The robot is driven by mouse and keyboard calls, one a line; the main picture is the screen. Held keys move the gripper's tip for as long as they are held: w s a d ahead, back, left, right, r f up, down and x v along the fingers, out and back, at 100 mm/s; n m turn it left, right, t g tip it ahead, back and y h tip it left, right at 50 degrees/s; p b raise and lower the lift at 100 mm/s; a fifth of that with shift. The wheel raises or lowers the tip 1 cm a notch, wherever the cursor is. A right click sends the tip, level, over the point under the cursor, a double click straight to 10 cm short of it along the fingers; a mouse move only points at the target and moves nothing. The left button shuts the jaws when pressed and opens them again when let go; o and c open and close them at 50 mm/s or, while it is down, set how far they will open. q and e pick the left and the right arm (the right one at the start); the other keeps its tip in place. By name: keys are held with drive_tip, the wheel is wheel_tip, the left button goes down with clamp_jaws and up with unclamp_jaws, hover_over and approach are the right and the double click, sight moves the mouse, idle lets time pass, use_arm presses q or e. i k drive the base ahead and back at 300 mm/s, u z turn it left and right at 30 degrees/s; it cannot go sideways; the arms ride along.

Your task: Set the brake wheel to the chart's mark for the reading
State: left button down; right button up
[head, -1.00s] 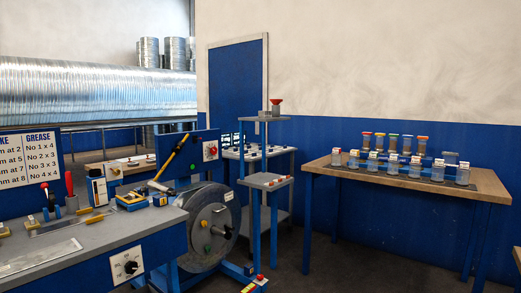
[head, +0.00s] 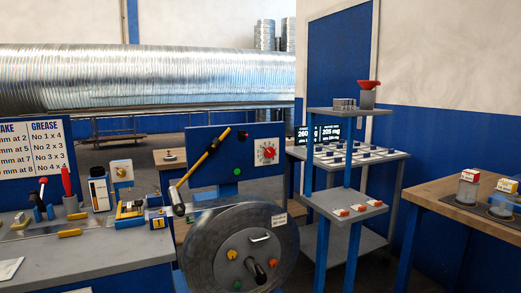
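A red knob on a white dial plate (head: 268,151) sits on the upright blue panel (head: 205,145), which also has a green button and a red button. It looks like the brake wheel; its setting is too small to read. Below is a large grey reel (head: 245,245) with a black handle and coloured knobs. The chart (head: 35,147), at the far left, is cut off by the picture edge; its visible lines end in "at 2", "at 7" and "at 8", beside a GREASE column. Dark displays (head: 329,133) behind the stand show small figures, seemingly 260 and 205. Neither gripper is in view.
A grey bench (head: 90,265) with tools and a bottle stands at left. A blue stand (head: 345,200) with shelves is right of the reel, a grey rack table (head: 385,158) behind it. A wooden table (head: 450,210) with jars is at right. A shiny duct (head: 150,78) runs behind.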

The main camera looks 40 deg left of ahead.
sight(269, 152)
drive_tip(key=u, duration=0.95)
drive_tip(key=i, duration=1.1)
drive_tip(key=u, duration=1.15)
